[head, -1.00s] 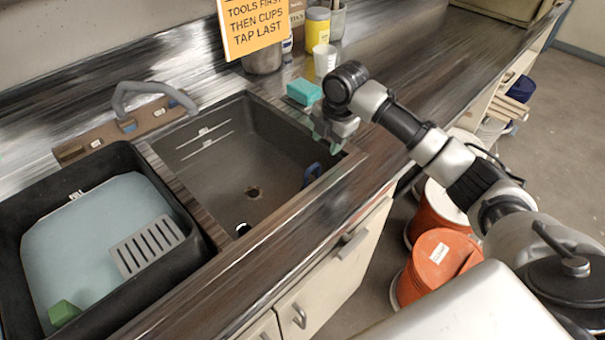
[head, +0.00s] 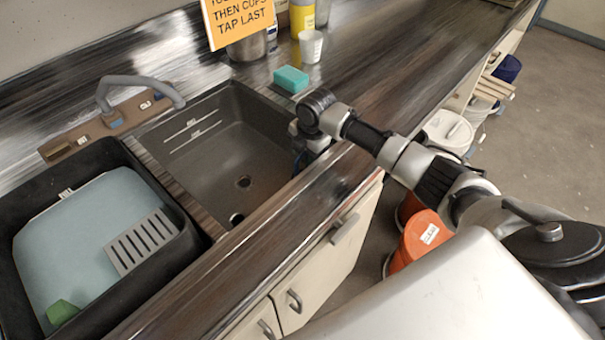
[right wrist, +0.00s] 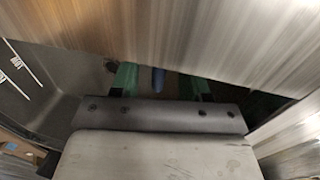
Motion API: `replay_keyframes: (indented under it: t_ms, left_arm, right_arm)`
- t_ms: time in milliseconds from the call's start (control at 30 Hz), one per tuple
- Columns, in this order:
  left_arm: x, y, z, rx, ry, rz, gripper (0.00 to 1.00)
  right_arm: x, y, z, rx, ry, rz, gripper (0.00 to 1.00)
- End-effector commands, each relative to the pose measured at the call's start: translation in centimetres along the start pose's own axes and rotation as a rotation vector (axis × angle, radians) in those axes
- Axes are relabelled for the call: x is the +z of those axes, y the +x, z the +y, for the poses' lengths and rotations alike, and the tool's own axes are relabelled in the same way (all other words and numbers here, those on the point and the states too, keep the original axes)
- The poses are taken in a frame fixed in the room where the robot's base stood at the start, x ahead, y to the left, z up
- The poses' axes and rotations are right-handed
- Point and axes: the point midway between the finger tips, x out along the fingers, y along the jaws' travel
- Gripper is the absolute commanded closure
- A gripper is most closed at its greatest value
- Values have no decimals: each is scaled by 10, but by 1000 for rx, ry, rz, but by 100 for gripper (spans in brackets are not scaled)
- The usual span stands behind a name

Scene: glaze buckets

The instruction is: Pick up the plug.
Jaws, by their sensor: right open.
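My right gripper (head: 303,143) reaches down into the right end of the grey sink basin (head: 222,145). Its green fingers show in the right wrist view (right wrist: 160,84), apart. In the head view my right wrist and gripper mostly hide that spot. The basin floor has a drain (head: 244,181) and a small dark round spot with a white patch (head: 236,217), which I cannot identify. My left gripper is not in view.
The counter's front edge (head: 290,215) runs close beside my right gripper. A teal sponge (head: 291,79), white cup (head: 310,46) and metal pot (head: 247,47) stand behind the sink. A grey tap (head: 140,82) is at the back left. A black tub (head: 192,245) is left.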

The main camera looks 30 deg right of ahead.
Motion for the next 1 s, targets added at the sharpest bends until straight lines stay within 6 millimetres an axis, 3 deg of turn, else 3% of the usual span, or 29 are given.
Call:
replay_keyframes:
  t_ms: [267, 567, 1000]
  left_arm:
    - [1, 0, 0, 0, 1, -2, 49]
    - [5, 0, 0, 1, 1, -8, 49]
    - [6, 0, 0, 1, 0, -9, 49]
  right_arm:
    - [0, 4, 0, 0, -1, 0, 55]
    - [0, 3, 0, 0, -1, 0, 100]
    - [0, 0, 1, 2, -1, -1, 100]
